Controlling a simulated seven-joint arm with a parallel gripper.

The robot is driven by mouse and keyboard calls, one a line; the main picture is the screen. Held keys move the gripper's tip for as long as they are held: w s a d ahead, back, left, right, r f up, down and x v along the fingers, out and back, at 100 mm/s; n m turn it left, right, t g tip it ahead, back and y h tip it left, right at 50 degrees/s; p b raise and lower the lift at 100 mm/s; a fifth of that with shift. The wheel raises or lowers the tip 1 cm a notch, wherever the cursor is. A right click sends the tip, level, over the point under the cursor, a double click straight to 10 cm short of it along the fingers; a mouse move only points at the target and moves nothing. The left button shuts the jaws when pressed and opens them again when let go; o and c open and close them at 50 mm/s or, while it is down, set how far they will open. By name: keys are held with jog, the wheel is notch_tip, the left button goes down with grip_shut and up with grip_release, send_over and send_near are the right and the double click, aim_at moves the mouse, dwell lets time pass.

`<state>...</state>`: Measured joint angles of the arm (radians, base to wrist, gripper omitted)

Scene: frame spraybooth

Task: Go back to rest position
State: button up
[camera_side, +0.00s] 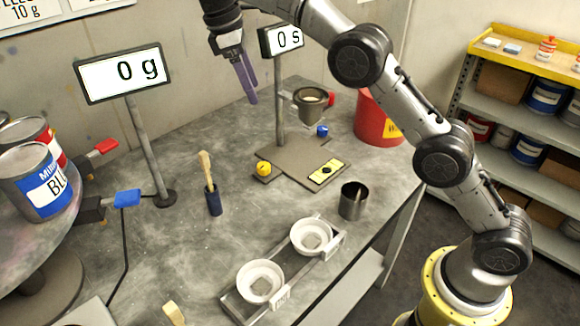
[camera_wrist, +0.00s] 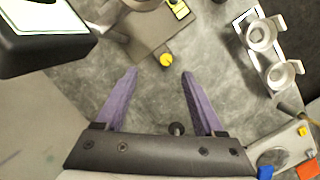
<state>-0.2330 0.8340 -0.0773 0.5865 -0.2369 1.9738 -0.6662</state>
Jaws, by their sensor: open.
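My gripper (camera_side: 248,78) hangs from my arm high above the back of the grey bench, between the two displays, with its purple fingers pointing down. In the wrist view my gripper (camera_wrist: 158,88) has its two fingers wide apart with nothing between them. The bench top (camera_side: 150,240) lies well below the fingertips, and they touch nothing that I can see.
The "0 g" display (camera_side: 124,73) and "0 s" display (camera_side: 281,39) stand on posts either side of my gripper.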

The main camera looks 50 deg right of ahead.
jog(key=s+d+r+m+t, duration=0.1)
jog(key=s+d+r, duration=0.25)
jog(key=s, duration=0.35)
jog(key=s+d+r+m+t+y, duration=0.1)
jog(key=s+d+r, duration=0.1)
jog(key=s+r, duration=0.4)
jog(key=s+d+r+m+t, duration=0.1)
jog(key=s+d+r, duration=0.1)
jog(key=s+r, duration=0.35)
jog(key=s+f+m+t+y, duration=0.1)
jog(key=s+f+m+t, duration=0.25)
jog(key=s+f, duration=1.1)
jog(key=shift+s+f+m+t+y, duration=0.15)
jog(key=shift+s+f+m, duration=0.3)
jog(key=shift+f, duration=0.45)
jog(key=shift+s+f+m+y, duration=0.1)
jog(key=shift+s+f+m, duration=0.35)
jog(key=shift+f, duration=0.45)
jog(key=shift+s+f+m+t+y, duration=0.15)
jog(key=shift+s+f+m, duration=0.15)
jog(key=shift+f+m, duration=0.45)
